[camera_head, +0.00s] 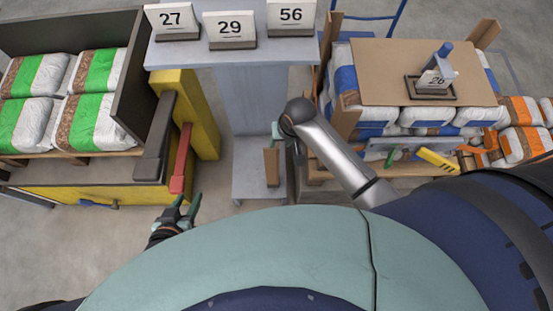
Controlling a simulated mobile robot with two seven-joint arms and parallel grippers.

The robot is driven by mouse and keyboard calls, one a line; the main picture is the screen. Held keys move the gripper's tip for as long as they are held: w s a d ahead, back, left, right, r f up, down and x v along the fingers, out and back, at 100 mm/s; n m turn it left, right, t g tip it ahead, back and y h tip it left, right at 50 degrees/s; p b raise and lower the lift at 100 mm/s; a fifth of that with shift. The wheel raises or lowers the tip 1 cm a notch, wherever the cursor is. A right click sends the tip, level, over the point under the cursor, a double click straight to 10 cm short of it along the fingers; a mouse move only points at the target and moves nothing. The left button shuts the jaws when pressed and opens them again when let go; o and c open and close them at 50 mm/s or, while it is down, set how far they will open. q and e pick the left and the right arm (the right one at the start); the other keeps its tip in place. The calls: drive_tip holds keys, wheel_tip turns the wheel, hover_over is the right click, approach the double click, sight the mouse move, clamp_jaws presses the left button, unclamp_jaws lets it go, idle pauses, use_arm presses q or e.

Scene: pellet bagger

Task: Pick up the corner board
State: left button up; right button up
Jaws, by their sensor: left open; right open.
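A short brown board (271,167), which looks like a corner board, stands upright low at the grey stand. My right gripper (280,134) is just above it, partly hidden behind my own wrist; it is open, and I cannot tell whether it touches the board. Other brown corner boards stand at the bag stack on the right: one at its near left corner (345,103), one at the back left (332,30) and one at the back right (484,34). My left gripper (183,208) is open and empty near the yellow frame, away from these boards.
The grey stand (235,52) carries number cards 27, 29 and 56. A cardboard sheet (390,60) with card 26 covers the right stack. Green-striped bags (98,120) fill the left pallet. A red lever (181,160) and yellow frame (200,125) flank my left gripper.

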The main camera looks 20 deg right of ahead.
sight(271, 156)
drive_tip(key=shift+w+r+m+g+h+b, duration=0.2)
drive_tip(key=shift+w+g+b, duration=0.2)
drive_tip(key=shift+w, duration=0.2)
drive_tip(key=shift+w+r+m+g+h+b, duration=0.1)
drive_tip(key=shift+w+m+g+h+b, duration=0.1)
drive_tip(key=shift+w+g+b, duration=0.25)
drive_tip(key=shift+w+d+r+g, duration=0.1)
drive_tip(key=shift+w+r+g, duration=0.15)
drive_tip(key=shift+w+r, duration=0.05)
wheel_tip(271, 156, down, 7)
drive_tip(key=b, duration=0.3)
drive_tip(key=shift+f, duration=0.15)
wheel_tip(271, 156, down, 4)
drive_tip(key=shift+r+b, duration=0.1)
drive_tip(key=shift+b, duration=0.9)
drive_tip(key=shift+f, duration=0.4)
clamp_jaws()
